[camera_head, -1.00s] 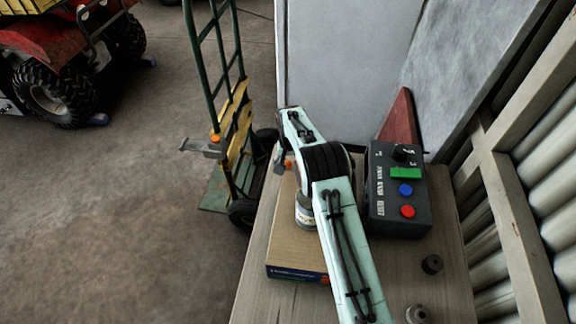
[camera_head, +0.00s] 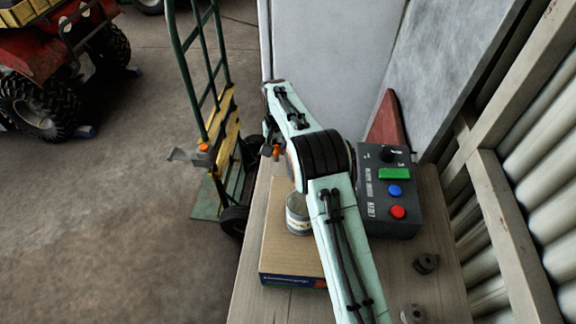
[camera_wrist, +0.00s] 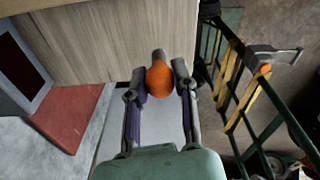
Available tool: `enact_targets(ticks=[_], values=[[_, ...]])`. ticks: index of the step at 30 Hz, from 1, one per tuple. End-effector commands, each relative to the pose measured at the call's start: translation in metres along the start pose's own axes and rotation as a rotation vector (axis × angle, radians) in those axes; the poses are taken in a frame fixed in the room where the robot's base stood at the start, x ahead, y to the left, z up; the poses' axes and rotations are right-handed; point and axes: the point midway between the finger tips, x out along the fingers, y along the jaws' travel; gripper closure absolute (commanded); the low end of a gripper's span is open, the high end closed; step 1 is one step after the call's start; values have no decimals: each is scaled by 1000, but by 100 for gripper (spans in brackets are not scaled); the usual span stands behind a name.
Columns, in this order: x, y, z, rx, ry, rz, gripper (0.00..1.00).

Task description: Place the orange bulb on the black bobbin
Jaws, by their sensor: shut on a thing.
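My gripper (camera_wrist: 160,84) is shut on the orange bulb (camera_wrist: 160,80), which sits between the two fingertips in the wrist view with a grey end beyond it. In the head view the bulb (camera_head: 277,150) is a small orange spot at the far left end of my arm, above or beyond the table's left edge; most of the gripper is hidden there. A dark bobbin (camera_head: 426,263), apparently the black one, stands on the right of the table, far from my gripper. A greyer bobbin (camera_head: 413,314) stands nearer.
A cardboard box (camera_head: 283,255) with a can (camera_head: 298,214) on it lies left of my arm. A black control box (camera_head: 388,195) with coloured buttons stands right of it. A hand truck (camera_head: 215,165) stands left of the table. A ribbed wall (camera_head: 540,200) bounds the right.

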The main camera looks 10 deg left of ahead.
Motion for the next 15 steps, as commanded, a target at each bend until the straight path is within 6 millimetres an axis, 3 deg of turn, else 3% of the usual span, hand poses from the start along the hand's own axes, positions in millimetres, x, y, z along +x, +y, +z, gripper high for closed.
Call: enact_targets(ticks=[3, 8, 11, 15], values=[[-12, 0, -2, 0, 1, 0, 89], [-16, 5, -1, 8, -1, 1, 89], [-18, 26, 1, 40, -1, 5, 89], [-24, 85, 12, 135, -1, 15, 89]])
